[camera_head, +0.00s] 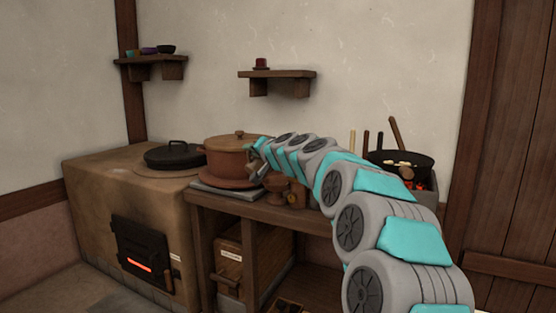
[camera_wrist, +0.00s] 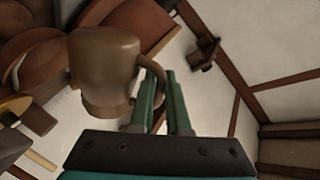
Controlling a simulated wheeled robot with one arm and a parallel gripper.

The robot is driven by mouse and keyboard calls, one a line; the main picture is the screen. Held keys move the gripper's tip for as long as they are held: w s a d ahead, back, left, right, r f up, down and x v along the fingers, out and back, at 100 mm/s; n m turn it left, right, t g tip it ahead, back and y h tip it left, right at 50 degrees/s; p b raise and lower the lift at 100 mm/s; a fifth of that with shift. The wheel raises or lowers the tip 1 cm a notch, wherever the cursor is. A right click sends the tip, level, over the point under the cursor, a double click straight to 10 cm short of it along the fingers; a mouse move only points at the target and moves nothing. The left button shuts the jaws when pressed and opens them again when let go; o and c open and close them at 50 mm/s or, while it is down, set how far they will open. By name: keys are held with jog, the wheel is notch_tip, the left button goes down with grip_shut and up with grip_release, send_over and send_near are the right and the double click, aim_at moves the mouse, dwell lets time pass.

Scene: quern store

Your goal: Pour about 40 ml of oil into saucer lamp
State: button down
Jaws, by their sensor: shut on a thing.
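In the wrist view my gripper (camera_wrist: 160,78) is shut on the handle of a brown jug (camera_wrist: 100,62). The jug's body lies left of the fingers, and I cannot see any oil inside it. In the head view my gripper (camera_head: 256,160) is beside the large lidded pot, partly hidden by my own arm; the jug is hard to make out there. Small brown vessels (camera_head: 276,183) stand on the bench below my wrist, partly hidden. I cannot tell whether one of them is the saucer lamp.
The lidded brown pot (camera_head: 228,156) stands on the bench (camera_head: 236,204). A clay stove (camera_head: 90,190) with a glowing firebox and black lidded pan (camera_head: 178,155) is left. A pan (camera_head: 400,166) over embers is right. Wall shelves (camera_head: 278,74) hang above.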

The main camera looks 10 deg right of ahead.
jog(key=shift+w+d+r+p, duration=0.15)
jog(key=shift+r+p, duration=0.15)
jog(key=shift+p, duration=0.25)
jog(key=shift+d+r+m+p, duration=0.15)
jog(key=shift+r+m+p, duration=0.25)
jog(key=shift+m+p, duration=0.35)
jog(key=shift+w+d+r+m+y+p, duration=0.3)
jog(key=shift+d+r+m+y+p, duration=0.25)
jog(key=shift+p, duration=1.15)
jog(key=shift+g+h, duration=0.25)
jog(key=shift+g, duration=0.05)
jog(key=shift+w+d+r+m+p, duration=0.3)
jog(key=shift+d+r+m+p, duration=0.3)
jog(key=shift+p, duration=0.85)
jog(key=shift+f, duration=0.1)
